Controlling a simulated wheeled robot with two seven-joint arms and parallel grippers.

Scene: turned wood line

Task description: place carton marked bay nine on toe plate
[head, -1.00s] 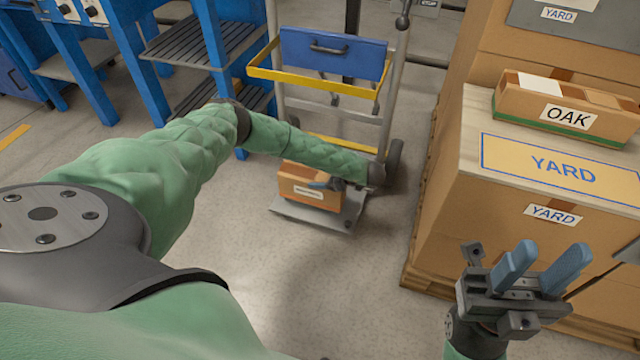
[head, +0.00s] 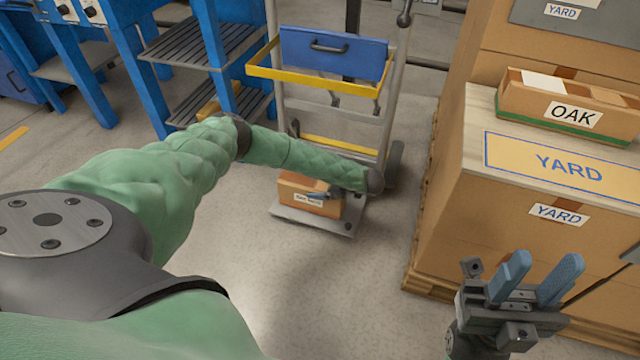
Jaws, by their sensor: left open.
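A small brown carton (head: 292,190) with a white label sits on the grey toe plate (head: 325,222) of the hand truck. The label is too small to read surely. My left arm reaches across the picture to it. My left gripper (head: 322,193) is at the carton's top right, open, with its fingers small and partly hidden by my wrist. I cannot tell whether they touch the carton. My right gripper (head: 537,280) is at the lower right, open and empty, its two blue fingers apart.
The hand truck has a yellow frame (head: 300,80) and a blue panel (head: 335,52). At right, large YARD cartons (head: 500,205) stand on a pallet, with an OAK carton (head: 515,95) on top. Blue shelving (head: 215,70) stands at the left. The floor in front is clear.

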